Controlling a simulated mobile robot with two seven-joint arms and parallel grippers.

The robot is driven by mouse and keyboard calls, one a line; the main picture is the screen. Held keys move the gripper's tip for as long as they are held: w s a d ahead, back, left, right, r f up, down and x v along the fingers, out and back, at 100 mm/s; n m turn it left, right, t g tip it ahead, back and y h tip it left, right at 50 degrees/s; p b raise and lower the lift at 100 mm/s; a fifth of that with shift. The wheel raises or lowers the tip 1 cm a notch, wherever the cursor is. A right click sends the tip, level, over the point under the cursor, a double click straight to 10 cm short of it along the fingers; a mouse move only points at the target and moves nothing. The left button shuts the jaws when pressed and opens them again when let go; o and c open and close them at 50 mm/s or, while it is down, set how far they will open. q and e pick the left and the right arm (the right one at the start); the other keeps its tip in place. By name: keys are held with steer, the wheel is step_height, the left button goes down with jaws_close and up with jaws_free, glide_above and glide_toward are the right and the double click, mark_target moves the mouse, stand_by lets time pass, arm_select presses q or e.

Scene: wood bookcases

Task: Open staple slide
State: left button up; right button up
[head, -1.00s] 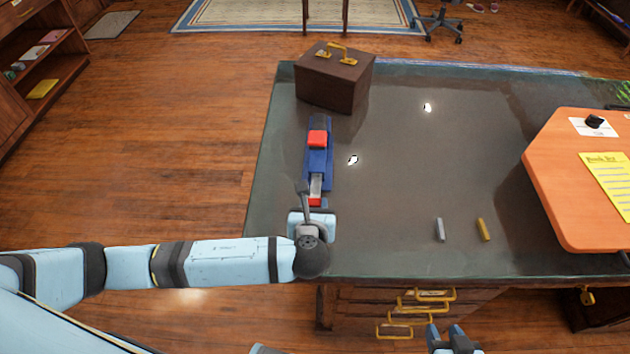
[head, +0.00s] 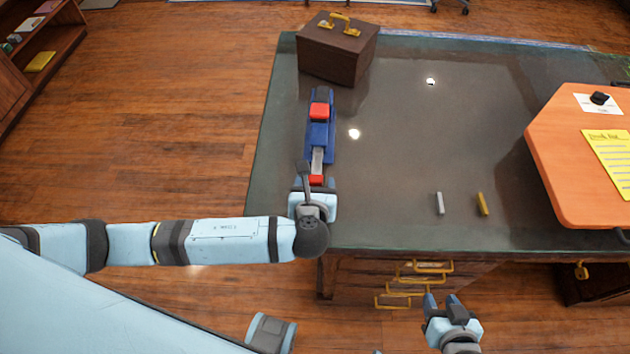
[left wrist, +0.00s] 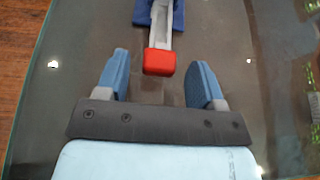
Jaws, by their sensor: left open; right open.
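The stapler (head: 320,125) lies on the dark desk in the head view, with a blue body and a red block on top. Its grey metal slide (head: 317,160) sticks out of the near end and finishes in a red tip (head: 316,181). In the left wrist view the red tip (left wrist: 159,62) lies between my left fingertips, with gaps on both sides. My left gripper (left wrist: 161,68) is open, pointing at the stapler; in the head view my own wrist partly hides it. My right gripper (head: 442,300) is open and empty, low in front of the drawers.
A brown case (head: 338,55) stands behind the stapler on the desk (head: 400,150). A grey stick (head: 440,203) and a yellow stick (head: 482,204) lie to the right. An orange board (head: 570,170) is at the right. The desk's middle is clear. Drawers with brass handles (head: 433,267) face me.

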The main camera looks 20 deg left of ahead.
arm_select(q)
steer(key=p+v, duration=0.1)
steer(key=v, duration=1.1)
steer(key=shift+s, duration=0.4)
steer(key=shift+r, duration=0.1)
steer(key=shift+s+d, duration=0.1)
